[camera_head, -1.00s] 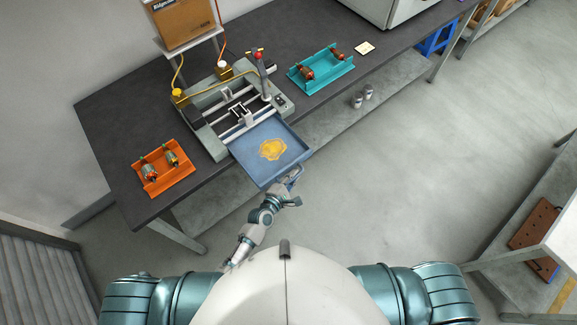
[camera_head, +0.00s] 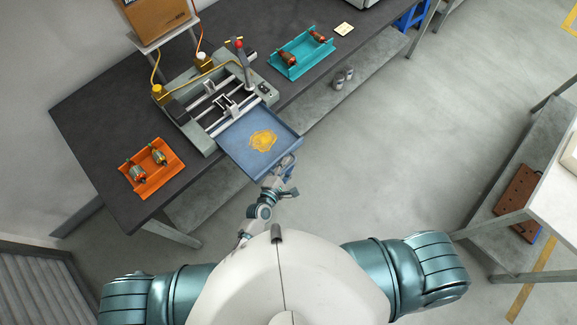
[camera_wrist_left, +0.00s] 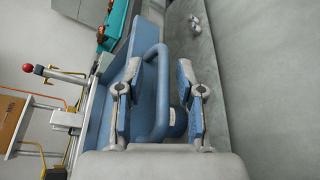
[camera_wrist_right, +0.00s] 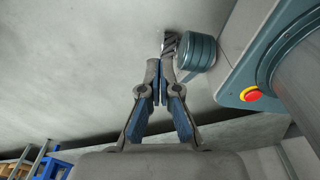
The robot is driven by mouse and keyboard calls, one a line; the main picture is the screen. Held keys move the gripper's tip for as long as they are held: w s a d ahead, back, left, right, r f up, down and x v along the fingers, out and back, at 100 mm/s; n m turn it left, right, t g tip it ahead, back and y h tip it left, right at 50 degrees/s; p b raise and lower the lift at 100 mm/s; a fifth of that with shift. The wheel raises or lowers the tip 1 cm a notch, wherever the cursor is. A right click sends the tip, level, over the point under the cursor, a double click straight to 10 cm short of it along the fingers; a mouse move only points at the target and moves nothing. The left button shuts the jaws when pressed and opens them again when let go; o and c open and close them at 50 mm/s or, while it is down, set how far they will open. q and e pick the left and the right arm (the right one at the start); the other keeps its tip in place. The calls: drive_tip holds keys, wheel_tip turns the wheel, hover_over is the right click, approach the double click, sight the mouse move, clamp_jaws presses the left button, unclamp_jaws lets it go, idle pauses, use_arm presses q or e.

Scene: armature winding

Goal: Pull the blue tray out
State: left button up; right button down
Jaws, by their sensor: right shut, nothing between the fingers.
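The blue tray (camera_head: 232,148) sticks out of the front of the grey winding machine (camera_head: 190,128), past the table edge, with a yellow patch (camera_head: 262,140) on its floor. Its blue handle (camera_wrist_left: 161,95) is a rounded loop in the left wrist view. My left gripper (camera_head: 287,178) is at the tray's front. In the left wrist view its fingers (camera_wrist_left: 158,85) stand apart, one on each side of the handle bar, with gaps showing. My right gripper (camera_wrist_right: 161,70) is shut and empty in its wrist view, and is not in the head view.
On the dark table (camera_head: 95,125), an orange holder (camera_head: 134,186) with motor parts stands left of the machine, and a teal holder (camera_head: 299,66) with parts stands right. A cardboard box (camera_head: 155,20) is behind. Bare floor (camera_head: 400,130) lies to the right.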

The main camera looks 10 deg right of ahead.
use_arm(q)
drive_tip(key=v, duration=1.2)
use_arm(e)
drive_tip(key=shift+w+a, duration=0.35)
drive_tip(key=shift+a, duration=0.25)
use_arm(q)
drive_tip(key=shift+d, duration=0.1)
